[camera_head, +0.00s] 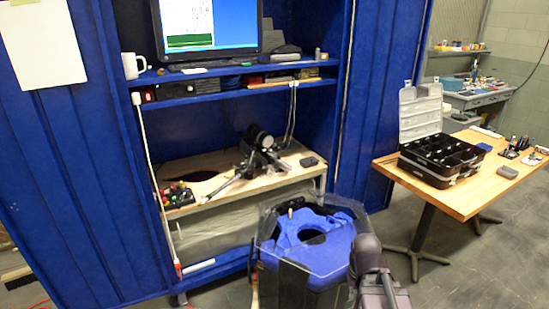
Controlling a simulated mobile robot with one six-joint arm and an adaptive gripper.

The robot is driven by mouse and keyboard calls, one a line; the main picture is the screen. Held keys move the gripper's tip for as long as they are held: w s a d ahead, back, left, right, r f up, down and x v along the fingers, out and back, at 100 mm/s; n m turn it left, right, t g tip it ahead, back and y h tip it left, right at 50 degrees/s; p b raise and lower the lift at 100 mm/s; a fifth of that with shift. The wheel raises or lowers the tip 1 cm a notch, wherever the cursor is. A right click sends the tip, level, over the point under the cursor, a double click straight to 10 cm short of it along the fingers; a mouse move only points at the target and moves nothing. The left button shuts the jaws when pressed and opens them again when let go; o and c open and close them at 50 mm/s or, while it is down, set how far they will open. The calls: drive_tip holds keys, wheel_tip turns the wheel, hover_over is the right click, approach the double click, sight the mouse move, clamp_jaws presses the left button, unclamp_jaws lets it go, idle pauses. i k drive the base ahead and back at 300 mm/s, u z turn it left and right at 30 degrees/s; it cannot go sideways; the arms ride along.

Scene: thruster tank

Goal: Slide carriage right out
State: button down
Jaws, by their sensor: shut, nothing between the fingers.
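I cannot pick out with certainty which part is the carriage. A black device with a round head and metal legs (259,150) stands on the wooden bench top (225,195) inside the blue cabinet. In front of it, a clear-walled tank (268,228) holds a blue insert (338,245) with a round hole. A dark grey and purple part of my arm rises at the bottom edge, in front of the tank's right side. My gripper's fingers do not show. The tank's lower part is cut off by the picture edge.
A control box with coloured knobs (177,196) sits at the bench's left end. A monitor (205,28) and white mug (132,65) stand above on a shelf. At right, a wooden table (470,200) carries an open black organizer case (442,160). Floor shows between tank and table.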

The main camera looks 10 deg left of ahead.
sight(263, 140)
drive_tip(key=u, duration=0.05)
drive_tip(key=k, duration=0.65)
drive_tip(key=z, duration=0.05)
drive_tip(key=i, duration=1.6)
drive_tip(key=u, duration=0.5)
